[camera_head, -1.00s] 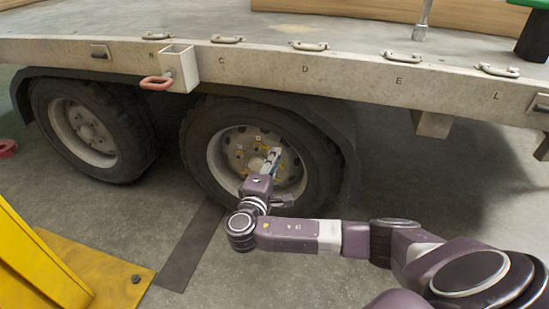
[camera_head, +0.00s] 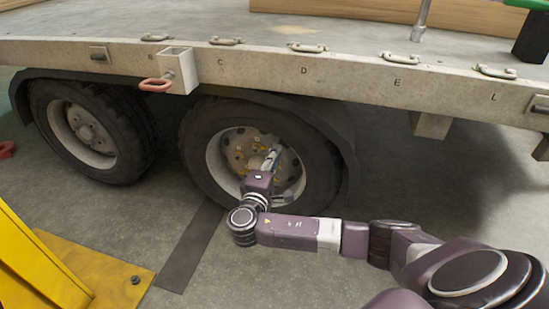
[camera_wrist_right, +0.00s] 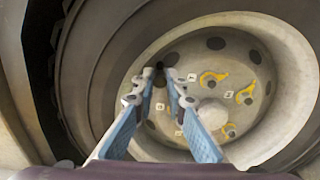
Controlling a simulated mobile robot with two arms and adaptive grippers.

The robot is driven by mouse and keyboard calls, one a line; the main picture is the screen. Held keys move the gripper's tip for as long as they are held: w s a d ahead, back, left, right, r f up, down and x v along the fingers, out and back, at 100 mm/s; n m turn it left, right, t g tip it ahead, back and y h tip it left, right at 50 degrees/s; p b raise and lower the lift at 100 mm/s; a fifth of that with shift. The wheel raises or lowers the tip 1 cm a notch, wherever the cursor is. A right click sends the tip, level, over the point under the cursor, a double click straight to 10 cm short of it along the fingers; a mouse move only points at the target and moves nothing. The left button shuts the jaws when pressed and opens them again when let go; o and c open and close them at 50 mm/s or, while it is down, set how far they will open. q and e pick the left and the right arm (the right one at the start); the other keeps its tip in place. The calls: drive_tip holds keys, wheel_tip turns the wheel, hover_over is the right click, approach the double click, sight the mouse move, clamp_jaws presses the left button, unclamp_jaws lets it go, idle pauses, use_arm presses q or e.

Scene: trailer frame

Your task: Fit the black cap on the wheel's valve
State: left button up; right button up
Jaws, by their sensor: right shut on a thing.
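The wheel (camera_head: 203,182) is the right one of two under the trailer, with a pale dished rim; its rim (camera_wrist_right: 283,60) also fills the right of the wrist view. My right gripper (camera_head: 271,157) reaches into the rim from the front. In the wrist view my right gripper (camera_wrist_right: 166,72) has blue fingers closing together at the tips. A small dark thing, apparently the black cap (camera_wrist_right: 170,60), shows at the tips, against the rim. The valve cannot be made out; the fingertips may hide it. Whether the cap touches a valve cannot be told. My left gripper is out of view.
Yellow markers and small white tags (camera_wrist_right: 245,94) surround the hub. The fender (camera_head: 330,115) and trailer bed edge (camera_head: 350,72) overhang the wheel. A second wheel (camera_head: 85,130) stands to the left. A yellow steel base (camera_head: 95,262) lies at front left.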

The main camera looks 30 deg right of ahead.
drive_tip(key=shift+x, duration=0.8)
drive_tip(key=o, duration=0.9)
drive_tip(key=shift+c, duration=0.2)
drive_tip(key=shift+o, duration=0.2)
drive_tip(key=o, duration=0.5)
drive_tip(key=shift+c, duration=0.2)
drive_tip(key=shift+s+a, duration=0.1)
